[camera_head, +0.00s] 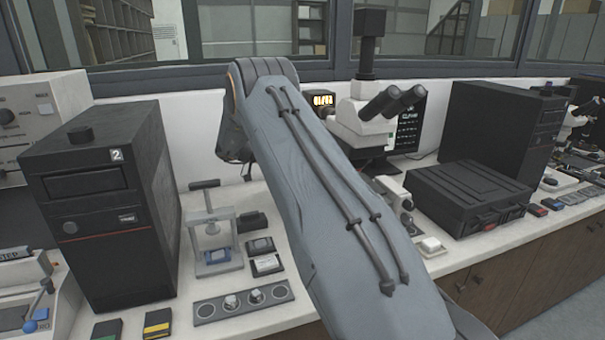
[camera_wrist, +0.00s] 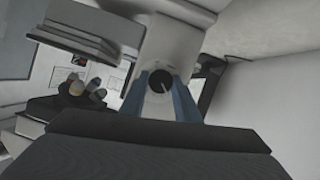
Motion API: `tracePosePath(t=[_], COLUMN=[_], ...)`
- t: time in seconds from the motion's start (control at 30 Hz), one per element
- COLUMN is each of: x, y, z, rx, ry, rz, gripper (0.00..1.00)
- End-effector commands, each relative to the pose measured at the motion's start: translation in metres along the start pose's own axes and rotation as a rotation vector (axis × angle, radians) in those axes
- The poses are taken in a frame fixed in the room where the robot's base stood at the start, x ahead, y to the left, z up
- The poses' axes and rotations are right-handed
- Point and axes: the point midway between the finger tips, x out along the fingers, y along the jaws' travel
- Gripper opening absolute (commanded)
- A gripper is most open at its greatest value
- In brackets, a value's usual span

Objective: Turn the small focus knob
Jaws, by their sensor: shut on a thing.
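A white microscope (camera_head: 362,125) with dark eyepieces stands on the bench behind my arm, which hides its left side and lower front in the head view. In the wrist view its pale body (camera_wrist: 178,42) fills the upper middle. The small focus knob (camera_wrist: 160,80) shows as a dark round end with a light mark, set in a paler ring. My gripper (camera_wrist: 160,92) has its two blue-grey fingers on either side of the knob, shut on it. My gripper is hidden behind the arm in the head view.
A black case (camera_head: 470,195) and a black computer tower (camera_head: 505,120) stand right of the microscope. Another black tower (camera_head: 105,200) stands at the left. A small press stand (camera_head: 213,235) and a knob panel (camera_head: 243,302) lie left of my arm. Little bench is free.

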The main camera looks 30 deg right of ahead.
Motion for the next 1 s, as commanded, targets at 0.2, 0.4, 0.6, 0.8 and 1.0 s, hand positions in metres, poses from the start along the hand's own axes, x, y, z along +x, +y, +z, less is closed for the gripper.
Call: tracePosePath(t=[0.2,0.4,0.6,0.8,1.0], x=[0.0008,0.0011,0.001,0.0009,0.001], y=[-0.0052,-0.0064,-0.0068,-0.0069,-0.0067], z=[0.0042,0.0046,0.0037,0.003,0.0023], rx=[-0.185,-0.357,-0.508,-0.622,-0.691], ry=[-0.004,-0.008,-0.011,-0.014,-0.014], rz=[0.077,0.149,0.212,0.258,0.286], gripper=[0.06,0.06,0.06,0.06,0.06])
